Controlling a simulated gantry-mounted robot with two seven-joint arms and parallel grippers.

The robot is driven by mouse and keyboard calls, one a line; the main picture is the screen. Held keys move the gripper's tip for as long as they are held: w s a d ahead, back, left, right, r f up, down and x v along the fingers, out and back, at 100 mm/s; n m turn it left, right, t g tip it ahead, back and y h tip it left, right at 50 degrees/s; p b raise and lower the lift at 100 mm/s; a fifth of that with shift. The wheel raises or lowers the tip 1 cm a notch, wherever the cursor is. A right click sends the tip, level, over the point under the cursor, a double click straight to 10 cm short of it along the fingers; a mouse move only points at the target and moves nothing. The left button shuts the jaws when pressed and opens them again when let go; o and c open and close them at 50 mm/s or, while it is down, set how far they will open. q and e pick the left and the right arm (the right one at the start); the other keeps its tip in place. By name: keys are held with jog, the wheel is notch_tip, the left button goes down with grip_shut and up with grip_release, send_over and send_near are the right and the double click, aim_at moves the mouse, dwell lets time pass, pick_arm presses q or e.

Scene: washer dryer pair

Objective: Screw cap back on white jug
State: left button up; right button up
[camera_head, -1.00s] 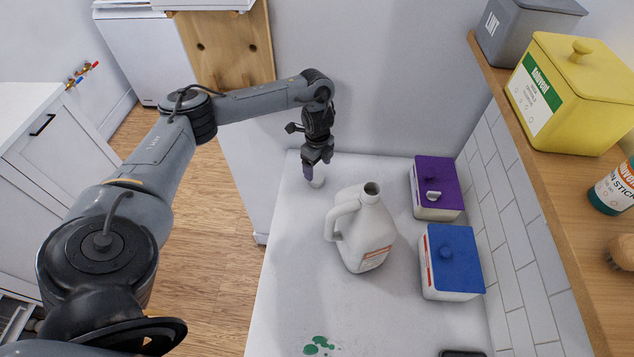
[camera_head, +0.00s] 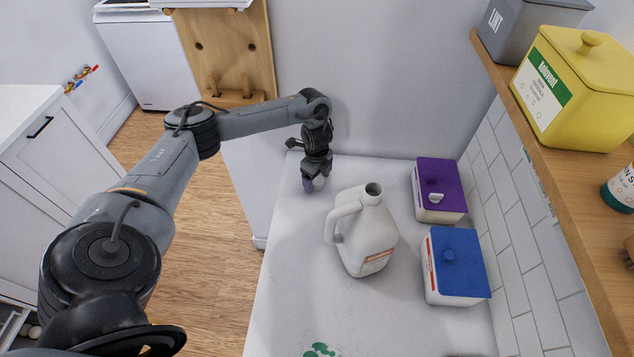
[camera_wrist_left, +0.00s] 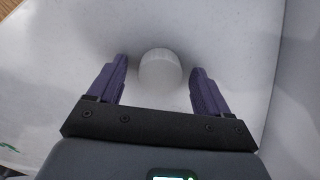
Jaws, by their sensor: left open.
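The white jug (camera_head: 365,238) stands upright on the white counter, its neck uncapped and open at the top. The white cap (camera_wrist_left: 160,69) lies on the counter near the back left; the left wrist view shows it as a ribbed round piece. My left gripper (camera_head: 315,184) is low over the counter, left of and behind the jug. In the left wrist view its two purple fingers (camera_wrist_left: 160,84) are open, one on each side of the cap, with a gap to both. In the head view the gripper mostly hides the cap. My right gripper is not in view.
A purple-lidded box (camera_head: 438,190) and a blue-lidded box (camera_head: 455,265) stand right of the jug. A wooden shelf (camera_head: 560,190) with a yellow bin (camera_head: 575,90) overhangs the right side. Green spots (camera_head: 319,350) mark the front counter. The counter left of the jug is clear.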

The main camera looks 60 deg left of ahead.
aim_at(317, 179)
pick_arm(q)
jog(key=c, duration=1.1)
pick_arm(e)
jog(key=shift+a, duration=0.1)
pick_arm(q)
jog(key=shift+r, duration=0.1)
jog(key=shift+r, duration=0.3)
notch_tip(317, 179, up, 9)
jog(key=p, duration=0.5)
jog(key=shift+r, duration=0.15)
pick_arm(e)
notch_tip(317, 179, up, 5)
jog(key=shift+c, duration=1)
